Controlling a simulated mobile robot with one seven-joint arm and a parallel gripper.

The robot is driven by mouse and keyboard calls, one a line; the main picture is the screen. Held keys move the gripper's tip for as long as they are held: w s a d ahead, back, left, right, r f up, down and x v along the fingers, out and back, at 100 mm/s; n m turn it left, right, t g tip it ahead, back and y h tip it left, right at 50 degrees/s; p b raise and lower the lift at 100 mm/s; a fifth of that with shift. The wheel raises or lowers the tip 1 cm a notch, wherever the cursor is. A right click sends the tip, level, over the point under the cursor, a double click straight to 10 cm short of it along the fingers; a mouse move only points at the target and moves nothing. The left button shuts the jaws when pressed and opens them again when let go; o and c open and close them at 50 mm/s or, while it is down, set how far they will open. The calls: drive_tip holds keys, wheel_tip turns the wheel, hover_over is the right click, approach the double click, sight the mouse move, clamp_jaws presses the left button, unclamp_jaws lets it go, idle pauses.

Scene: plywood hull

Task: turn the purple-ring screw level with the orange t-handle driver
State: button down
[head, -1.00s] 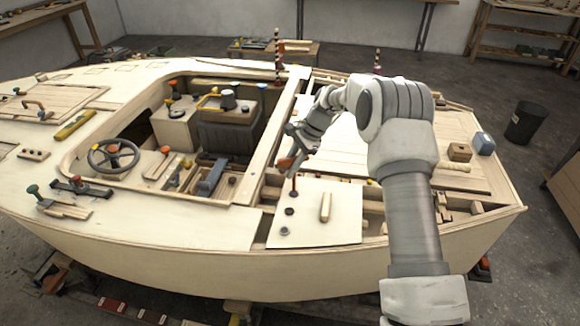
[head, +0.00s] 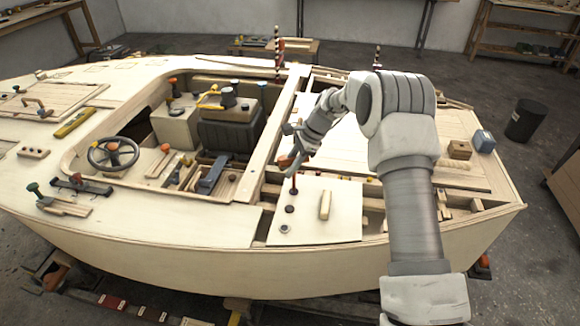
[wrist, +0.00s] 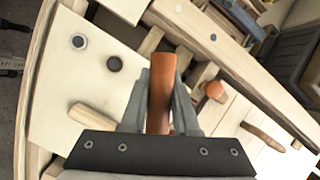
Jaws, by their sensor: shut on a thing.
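My gripper (head: 291,158) is shut on the orange t-handle driver (wrist: 161,92), whose handle stands between the two fingers in the wrist view. In the head view the driver's reddish shaft (head: 294,186) points down to the pale panel (head: 340,232) near its upper left part. The driver's tip and the screw under it are too small or hidden to make out. Two other screws show on the panel: a dark one (wrist: 114,63) and a grey-ringed one (wrist: 79,41). I cannot make out a purple ring on any screw.
A wooden bar (head: 325,206) lies on the panel to the right of the screws. Open framing slots surround the panel. An orange-headed object (wrist: 214,91) is close to the right finger in the wrist view. A black seat box (head: 228,134) stands in the cockpit beyond.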

drive_tip(key=m+t, duration=0.1)
drive_tip(key=m, duration=0.2)
drive_tip(key=shift+w+f, duration=0.1)
drive_tip(key=shift+f, duration=0.05)
